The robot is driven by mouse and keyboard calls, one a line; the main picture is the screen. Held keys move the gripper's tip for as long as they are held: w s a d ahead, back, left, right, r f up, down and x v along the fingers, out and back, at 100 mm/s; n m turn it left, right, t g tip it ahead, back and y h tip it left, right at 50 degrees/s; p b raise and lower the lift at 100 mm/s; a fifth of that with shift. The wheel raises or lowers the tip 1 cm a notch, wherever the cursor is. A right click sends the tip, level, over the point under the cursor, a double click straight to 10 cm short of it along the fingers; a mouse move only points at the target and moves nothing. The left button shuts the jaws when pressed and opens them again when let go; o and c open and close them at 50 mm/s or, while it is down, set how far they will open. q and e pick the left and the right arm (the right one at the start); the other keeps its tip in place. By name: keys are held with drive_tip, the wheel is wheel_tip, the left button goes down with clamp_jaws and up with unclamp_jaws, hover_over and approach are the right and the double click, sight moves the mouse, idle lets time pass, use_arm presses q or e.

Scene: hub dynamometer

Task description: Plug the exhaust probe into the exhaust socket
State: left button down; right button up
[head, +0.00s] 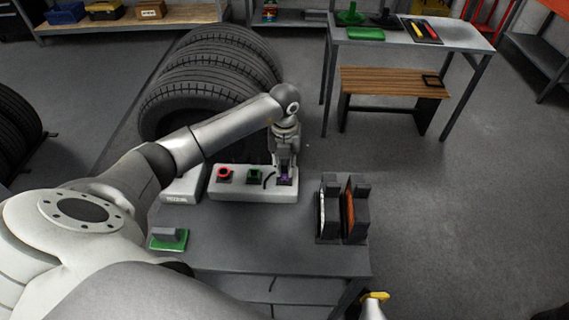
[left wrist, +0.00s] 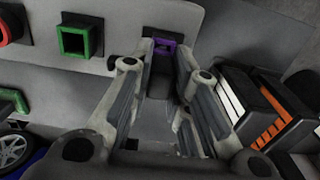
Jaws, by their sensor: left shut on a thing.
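My left gripper (head: 286,165) is over the right end of a pale socket panel (head: 230,192) on the grey bench. In the left wrist view its two fingers (left wrist: 163,105) are shut on a dark grey block-shaped probe (left wrist: 161,75). The probe's far end is at the purple-rimmed socket (left wrist: 165,44), which also shows below the gripper in the head view (head: 285,180). I cannot tell how far in it sits. A green square socket (head: 255,176) and a red socket (head: 224,174) are to the left on the panel.
A dark holder (head: 328,215) with upright slabs, one orange-faced, stands right of the panel. A green block with a grey top (head: 168,239) lies at the bench's left. The bench middle (head: 265,235) is clear. Stacked tyres (head: 205,85) stand behind.

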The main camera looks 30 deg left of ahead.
use_arm(q)
drive_tip(key=shift+r+p, duration=0.35)
drive_tip(key=shift+r, duration=0.3)
drive_tip(key=shift+r+p, duration=1.5)
drive_tip(key=shift+r, duration=0.65)
